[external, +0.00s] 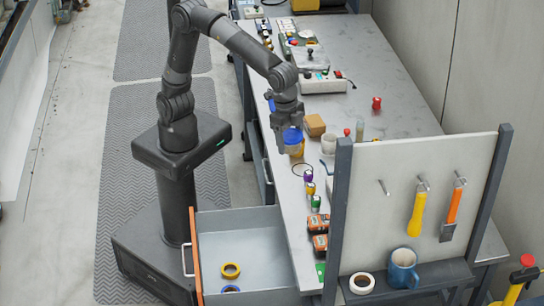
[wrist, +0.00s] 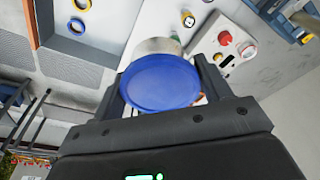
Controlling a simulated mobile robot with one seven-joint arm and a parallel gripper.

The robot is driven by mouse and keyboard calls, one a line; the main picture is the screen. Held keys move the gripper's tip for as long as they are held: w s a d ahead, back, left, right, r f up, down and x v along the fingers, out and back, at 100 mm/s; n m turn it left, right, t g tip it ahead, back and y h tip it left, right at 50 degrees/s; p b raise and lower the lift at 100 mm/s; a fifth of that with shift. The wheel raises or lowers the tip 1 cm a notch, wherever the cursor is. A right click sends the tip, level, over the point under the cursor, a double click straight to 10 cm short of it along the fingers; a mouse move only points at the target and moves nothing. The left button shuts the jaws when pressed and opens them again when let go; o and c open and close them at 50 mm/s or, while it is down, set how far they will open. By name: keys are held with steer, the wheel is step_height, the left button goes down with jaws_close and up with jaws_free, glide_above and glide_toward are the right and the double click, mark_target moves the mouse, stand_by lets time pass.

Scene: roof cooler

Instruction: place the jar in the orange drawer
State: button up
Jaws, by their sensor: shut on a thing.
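My gripper (external: 291,132) is shut on a jar with a blue lid (external: 293,136). The jar is held up near the left edge of the workbench; its exact height is hard to tell. In the wrist view the round blue lid (wrist: 160,82) faces the camera between the two fingers and hides most of the jar body. The orange drawer (external: 194,262) is pulled open below the bench, in front of and below my gripper. A yellow tape roll (external: 231,271) and a blue tape roll (external: 231,289) lie in it. Part of the drawer (wrist: 60,47) shows at the wrist view's upper left.
Along the bench's left edge stand several small coloured items, including a purple-topped one (external: 308,176) and orange boxes (external: 319,222). A tan block (external: 315,125) and a white cup (external: 329,143) stand near my gripper. A tool panel (external: 425,190) rises at right. The drawer's back half is bare.

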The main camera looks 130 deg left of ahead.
steer(key=s+d, duration=0.7)
steer(key=d, duration=0.3)
glide_above(228, 247)
step_height(228, 247, down, 27)
step_height(228, 247, down, 11)
steer(key=shift+s+f, duration=0.1)
steer(key=shift+s, duration=0.05)
steer(key=o, duration=1.1)
